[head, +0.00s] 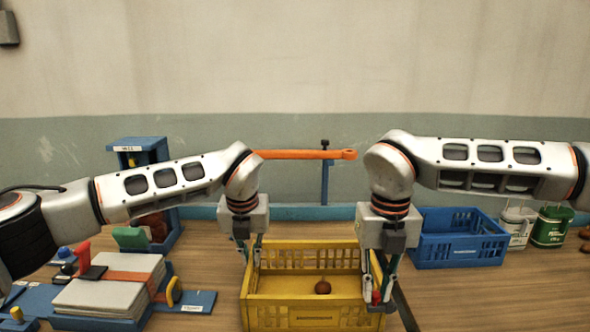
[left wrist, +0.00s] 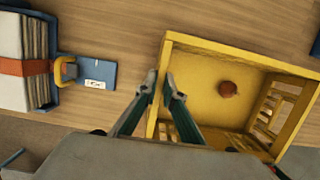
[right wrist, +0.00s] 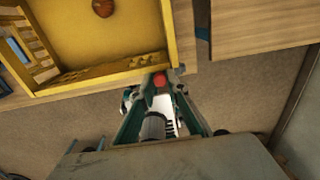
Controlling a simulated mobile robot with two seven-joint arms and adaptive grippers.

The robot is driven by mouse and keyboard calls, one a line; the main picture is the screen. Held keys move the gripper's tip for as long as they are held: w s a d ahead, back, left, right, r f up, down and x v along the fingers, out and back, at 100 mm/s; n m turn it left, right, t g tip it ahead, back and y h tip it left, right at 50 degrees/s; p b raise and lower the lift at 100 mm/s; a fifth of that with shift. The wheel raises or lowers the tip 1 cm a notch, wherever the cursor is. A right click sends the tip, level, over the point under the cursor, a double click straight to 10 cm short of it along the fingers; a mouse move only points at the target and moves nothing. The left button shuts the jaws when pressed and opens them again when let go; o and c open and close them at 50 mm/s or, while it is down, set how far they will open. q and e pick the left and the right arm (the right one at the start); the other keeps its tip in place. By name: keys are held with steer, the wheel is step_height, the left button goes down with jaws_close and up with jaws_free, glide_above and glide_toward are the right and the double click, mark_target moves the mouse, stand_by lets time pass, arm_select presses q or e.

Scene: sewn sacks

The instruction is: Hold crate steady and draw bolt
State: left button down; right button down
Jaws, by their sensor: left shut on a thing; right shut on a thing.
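The yellow crate (head: 305,318) stands on the table with a round brown thing (head: 322,287) inside; the crate also shows in the left wrist view (left wrist: 206,48) and the right wrist view (right wrist: 105,73). My left gripper (head: 250,254) is shut on the crate's left wall, its fingers on either side of it (left wrist: 162,86). My right gripper (head: 378,296) is at the crate's right side, shut on a small red-ended piece, seemingly the bolt (right wrist: 159,80). A grey cylinder and a white part show between the fingers. The fingers hide much of the bolt.
A blue crate (head: 458,250), a white can (head: 515,226) and a green can (head: 552,227) stand right. Strapped paper stacks (head: 105,285) lie left, near a blue stand (head: 138,143). An orange bar (head: 305,154) crosses behind my arms. The table's front edge is close.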

steer(key=shift+a, duration=1.65)
stand_by(0.4)
steer(key=c, duration=2)
jaws_free()
